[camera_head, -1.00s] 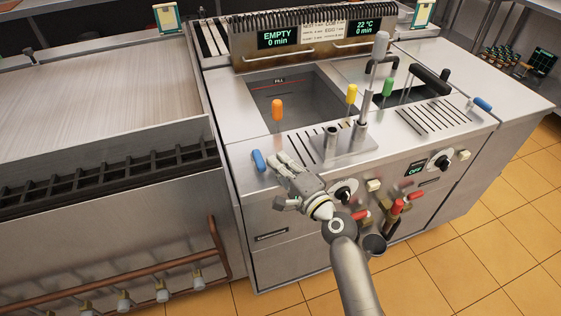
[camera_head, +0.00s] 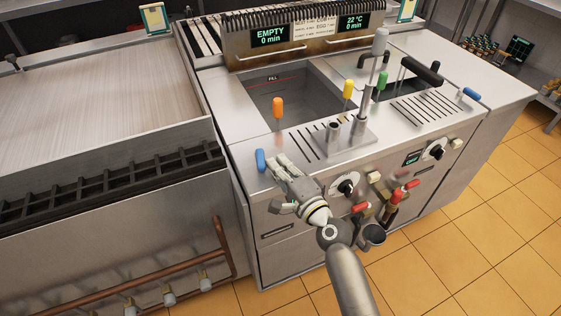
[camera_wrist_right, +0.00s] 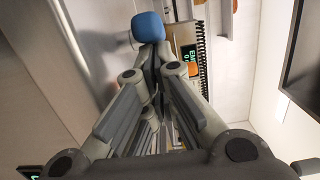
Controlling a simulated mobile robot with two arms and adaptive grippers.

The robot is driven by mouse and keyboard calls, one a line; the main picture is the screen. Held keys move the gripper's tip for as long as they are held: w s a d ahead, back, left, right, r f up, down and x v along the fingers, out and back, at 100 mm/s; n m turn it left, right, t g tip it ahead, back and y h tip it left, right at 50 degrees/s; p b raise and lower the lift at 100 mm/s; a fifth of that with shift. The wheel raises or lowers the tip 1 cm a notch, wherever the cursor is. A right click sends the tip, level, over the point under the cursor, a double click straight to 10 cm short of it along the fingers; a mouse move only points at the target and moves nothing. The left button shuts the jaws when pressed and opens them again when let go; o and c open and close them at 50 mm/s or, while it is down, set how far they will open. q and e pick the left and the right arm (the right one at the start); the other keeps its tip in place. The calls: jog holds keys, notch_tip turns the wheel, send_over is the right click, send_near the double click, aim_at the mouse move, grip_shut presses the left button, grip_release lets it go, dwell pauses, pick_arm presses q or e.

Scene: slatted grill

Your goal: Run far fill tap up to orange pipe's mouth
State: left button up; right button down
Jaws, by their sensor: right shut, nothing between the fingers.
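The orange-topped pipe (camera_head: 278,107) stands at the near left of the left basin (camera_head: 310,95); its mouth is too small to make out. I see no water in this basin. One blue tap handle (camera_head: 261,160) is at the counter's front left; another blue handle (camera_head: 471,92) is at the far right. My right gripper (camera_head: 281,163) is shut and empty, its fingertips just right of the left blue handle. In the right wrist view the fingertips (camera_wrist_right: 152,55) point at that blue handle (camera_wrist_right: 148,27); whether they touch it I cannot tell. My left gripper is out of view.
The left display (camera_head: 270,37) reads EMPTY, 0 min; the right one (camera_head: 354,22) reads 22 °C. A yellow-topped rod (camera_head: 348,89) and a green-topped rod (camera_head: 382,80) stand nearby. Red handles (camera_head: 361,207) and a black knob (camera_head: 347,187) are on the front panel.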

aim_at(269, 178)
jog(key=shift+s+a+p, duration=0.3)
jog(key=shift+s+a, duration=0.25)
jog(key=shift+a, duration=0.2)
jog(key=shift+s+a, duration=0.2)
jog(key=shift+a, duration=0.3)
